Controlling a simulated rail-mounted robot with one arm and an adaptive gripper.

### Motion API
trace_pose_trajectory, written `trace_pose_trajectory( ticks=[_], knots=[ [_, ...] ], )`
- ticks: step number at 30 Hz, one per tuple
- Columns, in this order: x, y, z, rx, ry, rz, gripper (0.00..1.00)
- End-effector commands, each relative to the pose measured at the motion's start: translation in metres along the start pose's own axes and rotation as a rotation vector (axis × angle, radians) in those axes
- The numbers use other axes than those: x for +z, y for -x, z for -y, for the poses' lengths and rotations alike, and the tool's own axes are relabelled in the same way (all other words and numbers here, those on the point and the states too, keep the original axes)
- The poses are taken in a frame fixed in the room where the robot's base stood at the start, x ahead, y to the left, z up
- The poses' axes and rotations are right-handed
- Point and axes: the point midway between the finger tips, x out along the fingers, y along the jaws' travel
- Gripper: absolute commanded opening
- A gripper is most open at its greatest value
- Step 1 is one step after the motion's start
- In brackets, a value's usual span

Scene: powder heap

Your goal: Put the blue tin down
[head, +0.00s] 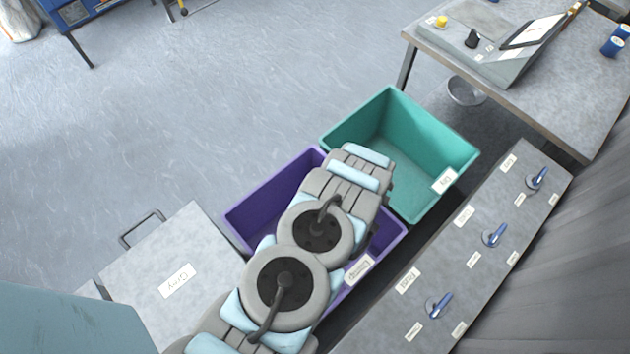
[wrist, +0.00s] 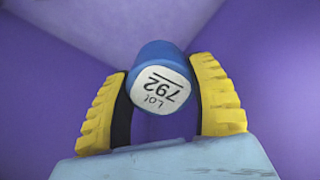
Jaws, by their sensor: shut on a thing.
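In the wrist view, the blue tin (wrist: 158,55) has a white end label reading "Lot 792", seen upside down. My gripper (wrist: 163,75) has its yellow fingers on either side of the tin and is shut on it. Purple walls of the purple bin (head: 272,198) fill the background of the wrist view (wrist: 272,70). In the head view my arm reaches over the purple bin and hides the gripper and the tin. I cannot tell how far the tin is from the bin floor.
An empty teal bin (head: 345,128) adjoins the purple one. A grey box (head: 205,245) stands left. A panel with blue levers (head: 490,250) runs along the right. A table (head: 560,95) at upper right holds a console and blue tins (head: 613,46). Open floor lies at upper left.

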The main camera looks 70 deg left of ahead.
Motion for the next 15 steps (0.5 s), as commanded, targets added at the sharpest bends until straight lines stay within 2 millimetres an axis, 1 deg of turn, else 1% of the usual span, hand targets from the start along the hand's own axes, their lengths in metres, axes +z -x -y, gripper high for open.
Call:
trace_pose_trajectory(
  ticks=[1, 3, 6, 8, 11, 15],
  knots=[
    [-0.003, -0.016, -0.011, 0.001, -0.026, 0.001, 0.18],
    [-0.005, -0.024, -0.020, 0.000, -0.050, 0.000, 0.18],
    [-0.007, -0.030, -0.027, -0.001, -0.069, 0.000, 0.18],
    [-0.004, -0.033, -0.027, -0.002, -0.073, 0.000, 0.18],
    [0.008, -0.040, -0.021, -0.003, -0.071, -0.001, 0.18],
    [0.033, -0.053, -0.009, -0.003, -0.068, -0.001, 0.18]
  ],
)
